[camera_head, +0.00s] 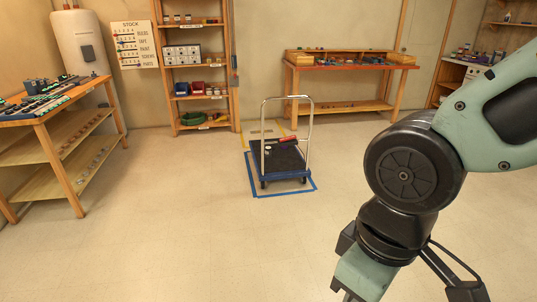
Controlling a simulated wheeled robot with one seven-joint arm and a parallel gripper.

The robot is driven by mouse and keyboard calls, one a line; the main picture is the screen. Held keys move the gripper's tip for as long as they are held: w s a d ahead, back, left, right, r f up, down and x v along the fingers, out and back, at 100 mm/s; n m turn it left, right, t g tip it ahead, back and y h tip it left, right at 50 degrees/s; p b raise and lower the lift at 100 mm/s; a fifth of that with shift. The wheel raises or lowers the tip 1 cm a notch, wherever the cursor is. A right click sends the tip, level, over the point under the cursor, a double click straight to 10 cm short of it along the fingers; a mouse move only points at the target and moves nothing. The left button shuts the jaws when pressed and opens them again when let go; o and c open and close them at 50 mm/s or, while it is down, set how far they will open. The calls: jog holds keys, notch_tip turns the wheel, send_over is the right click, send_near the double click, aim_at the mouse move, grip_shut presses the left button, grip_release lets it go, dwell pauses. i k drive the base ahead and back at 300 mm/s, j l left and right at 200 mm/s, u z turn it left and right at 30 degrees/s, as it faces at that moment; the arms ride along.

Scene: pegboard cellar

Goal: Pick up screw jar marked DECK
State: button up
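I cannot make out a jar marked DECK; no jar label is legible at this distance. Small jar-like items (183,18) stand on the upper shelf of the wooden rack at the back. More small containers (466,50) stand on the shelf unit at the far right, too small to identify. My arm fills the right side of the picture and reaches down past the bottom edge.
A blue platform trolley (262,177) stands inside blue floor tape, mid-room. A wooden workbench (60,112) is at left, another (345,62) at the back. The near floor is clear.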

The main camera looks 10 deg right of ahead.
aim_at(267, 151)
jog(key=i+j, duration=0.15)
jog(key=i, duration=0.4)
jog(key=i+j+z, duration=0.1)
jog(key=i, duration=0.45)
jog(key=i+j+z, duration=0.1)
jog(key=i+j, duration=0.2)
jog(key=i, duration=0.25)
jog(key=i+j, duration=0.25)
jog(key=i, duration=0.3)
jog(key=i+j+z, duration=0.1)
jog(key=i+j, duration=0.15)
jog(key=i, duration=0.3)
jog(key=i+j, duration=0.3)
jog(key=i, duration=0.25)
jog(key=i+j+z, duration=0.15)
jog(key=i, duration=0.4)
jog(key=j, duration=0.1)
